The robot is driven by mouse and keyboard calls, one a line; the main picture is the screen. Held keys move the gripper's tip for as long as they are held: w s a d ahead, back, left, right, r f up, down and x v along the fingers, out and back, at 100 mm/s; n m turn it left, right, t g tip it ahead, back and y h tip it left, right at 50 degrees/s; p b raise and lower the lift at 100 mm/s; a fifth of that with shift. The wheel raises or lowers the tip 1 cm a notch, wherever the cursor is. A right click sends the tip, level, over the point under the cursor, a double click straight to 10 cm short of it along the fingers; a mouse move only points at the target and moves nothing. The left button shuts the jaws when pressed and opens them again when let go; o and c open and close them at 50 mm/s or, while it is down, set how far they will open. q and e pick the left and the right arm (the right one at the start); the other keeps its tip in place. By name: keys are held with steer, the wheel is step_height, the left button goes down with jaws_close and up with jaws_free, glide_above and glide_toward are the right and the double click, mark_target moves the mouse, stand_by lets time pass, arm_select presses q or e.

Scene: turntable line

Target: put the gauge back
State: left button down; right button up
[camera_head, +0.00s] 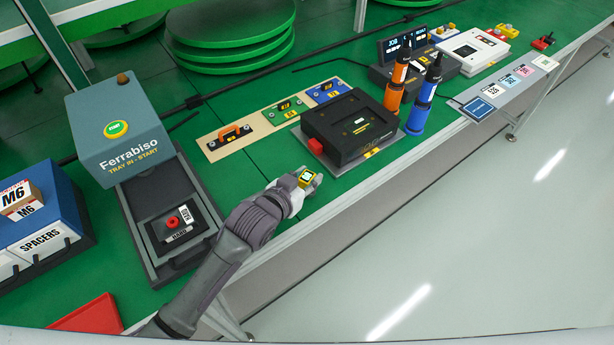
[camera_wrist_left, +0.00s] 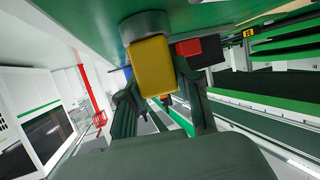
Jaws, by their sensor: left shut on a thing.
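My left gripper (camera_head: 307,179) is shut on a small yellow boxy thing, which looks like the gauge (camera_head: 306,178), with a pale face showing in the head view. It is held over the front edge of the green table, in front of the black machine. In the left wrist view the yellow thing (camera_wrist_left: 151,66) sits between the two dark fingers, under a grey round part. A beige board (camera_head: 257,121) behind carries an orange-handled tool (camera_head: 231,134), a green plate (camera_head: 284,110) and a blue plate (camera_head: 327,91). My right gripper is not in view.
The black machine (camera_head: 350,128) with a red button stands close behind my gripper. Orange (camera_head: 396,89) and blue (camera_head: 422,103) bottles stand at its right. The Ferrabiso station (camera_head: 118,130) is to the left, with a red tray (camera_head: 90,315) in front.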

arm_select(q)
steer(key=c, duration=0.9)
jaws_free()
steer(key=shift+f, duration=0.1)
steer(key=shift+o, duration=0.5)
steer(key=v, duration=1.1)
steer(key=shift+s+a+r, duration=0.25)
steer(key=shift+s+r, duration=0.1)
steer(key=shift+s, duration=0.05)
steer(key=shift+s, duration=0.1)
